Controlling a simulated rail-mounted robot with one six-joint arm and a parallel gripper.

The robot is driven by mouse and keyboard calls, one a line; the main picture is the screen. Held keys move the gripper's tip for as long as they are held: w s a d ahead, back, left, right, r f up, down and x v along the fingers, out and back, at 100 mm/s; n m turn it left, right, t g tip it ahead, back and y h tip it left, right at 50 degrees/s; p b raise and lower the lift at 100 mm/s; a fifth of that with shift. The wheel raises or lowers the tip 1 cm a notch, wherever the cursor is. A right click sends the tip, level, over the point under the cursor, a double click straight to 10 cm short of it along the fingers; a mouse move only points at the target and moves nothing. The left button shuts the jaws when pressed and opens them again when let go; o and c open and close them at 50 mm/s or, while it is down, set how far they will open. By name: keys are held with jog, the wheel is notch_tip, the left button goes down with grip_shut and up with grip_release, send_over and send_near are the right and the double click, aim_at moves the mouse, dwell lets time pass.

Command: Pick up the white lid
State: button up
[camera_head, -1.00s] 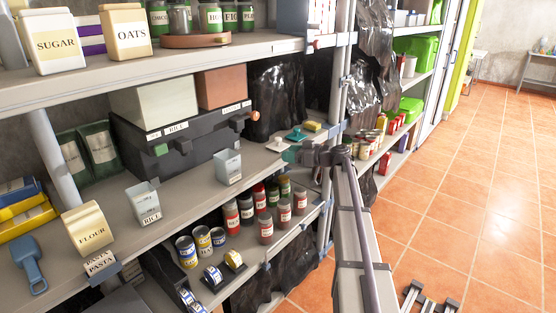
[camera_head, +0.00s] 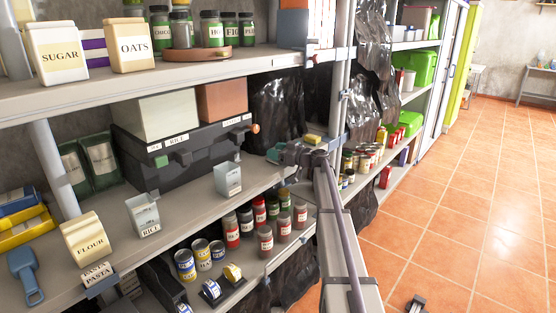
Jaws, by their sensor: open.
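My gripper (camera_head: 279,154) is at the right end of the middle shelf (camera_head: 190,208), low over its surface, with my arm reaching in from the lower right. Its jaws are open. The white lid cannot be made out now; the gripper and wrist cover the spot where it lay. Whether the jaws are around the lid or touching it cannot be told. A yellow block-like item (camera_head: 313,140) lies just behind my wrist.
A black bin (camera_head: 190,165) with white and brown boxes on top stands left of the gripper. A shelf post (camera_head: 341,100) rises close right. Jars and cans fill the lower shelf.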

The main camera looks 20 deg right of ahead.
jog(key=shift+w+a, duration=0.4)
jog(key=shift+w, duration=0.15)
jog(key=c, duration=1)
